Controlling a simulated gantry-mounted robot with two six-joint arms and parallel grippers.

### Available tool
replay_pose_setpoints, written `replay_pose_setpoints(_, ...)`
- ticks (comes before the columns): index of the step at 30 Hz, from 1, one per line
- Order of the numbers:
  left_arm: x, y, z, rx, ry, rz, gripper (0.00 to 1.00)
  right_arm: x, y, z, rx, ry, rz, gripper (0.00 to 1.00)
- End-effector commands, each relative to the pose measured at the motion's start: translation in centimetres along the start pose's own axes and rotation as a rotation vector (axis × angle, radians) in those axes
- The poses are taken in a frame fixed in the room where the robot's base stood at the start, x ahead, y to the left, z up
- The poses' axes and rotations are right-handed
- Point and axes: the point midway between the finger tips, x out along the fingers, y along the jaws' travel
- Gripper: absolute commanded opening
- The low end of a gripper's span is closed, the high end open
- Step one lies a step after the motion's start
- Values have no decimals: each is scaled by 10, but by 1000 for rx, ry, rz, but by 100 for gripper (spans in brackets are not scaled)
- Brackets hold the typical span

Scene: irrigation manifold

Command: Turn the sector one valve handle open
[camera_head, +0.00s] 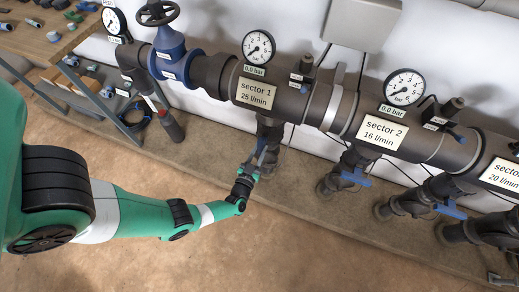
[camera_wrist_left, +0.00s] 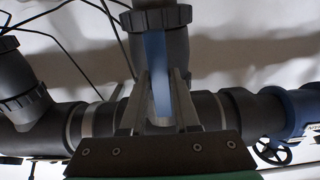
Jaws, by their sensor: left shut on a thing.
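The sector one valve handle (camera_wrist_left: 157,72) is a blue lever on the dark branch pipe (camera_head: 270,130) below the "sector 1, 25 l/min" label (camera_head: 254,94). In the head view the handle (camera_head: 261,147) is small and partly covered by my gripper. My left gripper (camera_head: 254,166) has reached it from the lower left. In the left wrist view the fingers (camera_wrist_left: 160,102) stand on either side of the blue lever and are shut on it. The lever runs upright in that view, in front of the pipe collar. My right gripper is not in view.
The sector 2 valve with its blue handle (camera_head: 356,180) is to the right, with another blue handle (camera_head: 450,210) beyond. A blue handwheel valve (camera_head: 157,13) is at upper left. The sector 1 gauge (camera_head: 258,47) reads about zero. A workbench (camera_head: 45,38) stands left; the floor in front is clear.

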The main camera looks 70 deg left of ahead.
Motion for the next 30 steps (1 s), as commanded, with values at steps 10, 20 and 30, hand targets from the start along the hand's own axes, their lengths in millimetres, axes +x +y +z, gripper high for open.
replay_pose_setpoints(10, 0, 0, 0, -1, 0, 0, 57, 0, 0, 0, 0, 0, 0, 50)
replay_pose_setpoints(20, -9, 1, -1, -1, -1, 4, 57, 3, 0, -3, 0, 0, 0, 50)
replay_pose_setpoints(30, -81, 3, -2, 0, -2, 11, 57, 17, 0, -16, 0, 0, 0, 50)
